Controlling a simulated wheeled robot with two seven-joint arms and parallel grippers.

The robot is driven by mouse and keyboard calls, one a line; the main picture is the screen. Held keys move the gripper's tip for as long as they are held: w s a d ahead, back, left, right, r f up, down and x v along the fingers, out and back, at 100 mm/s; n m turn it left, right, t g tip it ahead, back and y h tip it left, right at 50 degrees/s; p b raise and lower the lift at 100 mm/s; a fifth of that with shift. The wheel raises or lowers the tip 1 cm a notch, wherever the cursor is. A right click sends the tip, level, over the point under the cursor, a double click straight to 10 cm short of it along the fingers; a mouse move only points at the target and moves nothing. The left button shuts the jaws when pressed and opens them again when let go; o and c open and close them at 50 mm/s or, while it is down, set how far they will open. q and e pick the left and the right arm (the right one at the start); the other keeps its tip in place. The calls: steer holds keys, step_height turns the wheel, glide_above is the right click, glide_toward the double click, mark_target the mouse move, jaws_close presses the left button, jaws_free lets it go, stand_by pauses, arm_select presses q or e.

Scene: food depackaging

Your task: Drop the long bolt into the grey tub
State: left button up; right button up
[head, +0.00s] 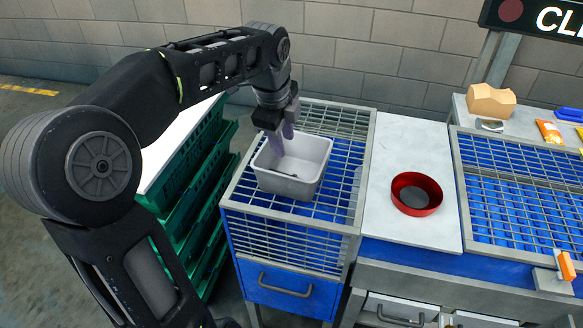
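The grey tub (309,186) is a light, open box standing on the wire grid of the left blue-sided cart. My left gripper (281,141) reaches in over the tub's back left part and points down. Its two purple fingers look apart, with nothing seen between them. A thin dark piece (286,175), which looks like the long bolt, lies low inside the tub, below the fingertips. It is too small to make out in detail. My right gripper is not in view.
A red bowl (417,196) with a dark inside stands on the white worktop (400,140) right of the tub. Another grid (520,190) lies further right, with a cardboard box (491,101) and packets behind it. Green crates (205,170) are stacked on the left.

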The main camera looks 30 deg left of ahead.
arm_select(q)
steer(key=v, duration=0.6)
steer(key=shift+w, duration=0.1)
steer(key=shift+f, duration=0.1)
stand_by(0.5)
